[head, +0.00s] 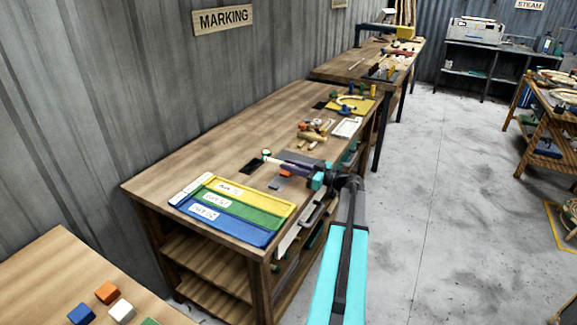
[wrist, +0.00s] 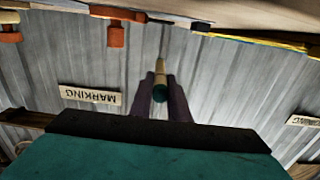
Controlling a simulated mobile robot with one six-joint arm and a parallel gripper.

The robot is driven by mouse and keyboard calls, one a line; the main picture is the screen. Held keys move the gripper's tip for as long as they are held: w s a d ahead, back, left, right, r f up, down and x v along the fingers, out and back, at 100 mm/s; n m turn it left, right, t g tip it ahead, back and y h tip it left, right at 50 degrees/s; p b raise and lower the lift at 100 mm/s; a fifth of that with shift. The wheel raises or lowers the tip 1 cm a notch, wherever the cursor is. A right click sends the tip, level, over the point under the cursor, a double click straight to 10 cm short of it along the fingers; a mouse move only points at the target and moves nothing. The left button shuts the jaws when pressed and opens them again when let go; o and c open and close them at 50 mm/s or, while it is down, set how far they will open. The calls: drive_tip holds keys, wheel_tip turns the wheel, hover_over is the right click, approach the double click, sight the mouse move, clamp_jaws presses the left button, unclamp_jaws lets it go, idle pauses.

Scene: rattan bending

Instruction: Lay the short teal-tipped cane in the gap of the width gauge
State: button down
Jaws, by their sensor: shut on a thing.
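My gripper (head: 272,156) reaches left over the marking bench, its dark fingers shut on a short pale cane (wrist: 160,68). In the wrist view, my gripper (wrist: 160,92) has the cane between its purple-grey fingers, with a teal tip facing the camera. The cane's far end points away from the camera. In the head view, only a small pale bit of the cane (head: 266,153) shows at the fingertips. I cannot make out the width gauge for certain. A grey piece with an orange part (head: 278,183) lies on the bench just below my gripper.
A tray with yellow, green and blue lanes (head: 240,209) lies at the bench's near end. A dark plate (head: 251,167) lies left of my gripper. Wooden tools (head: 313,135) and a white frame (head: 346,128) lie farther back. The bench's left side is mostly bare.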

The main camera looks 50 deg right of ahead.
sight(290, 185)
drive_tip(key=shift+f, duration=0.1)
drive_tip(key=shift+w+a+f+b, duration=0.1)
drive_tip(key=shift+a+f+b, duration=0.05)
drive_tip(key=shift+f+b, duration=2.75)
drive_tip(key=shift+f, duration=0.4)
drive_tip(key=c, duration=1.6)
unclamp_jaws()
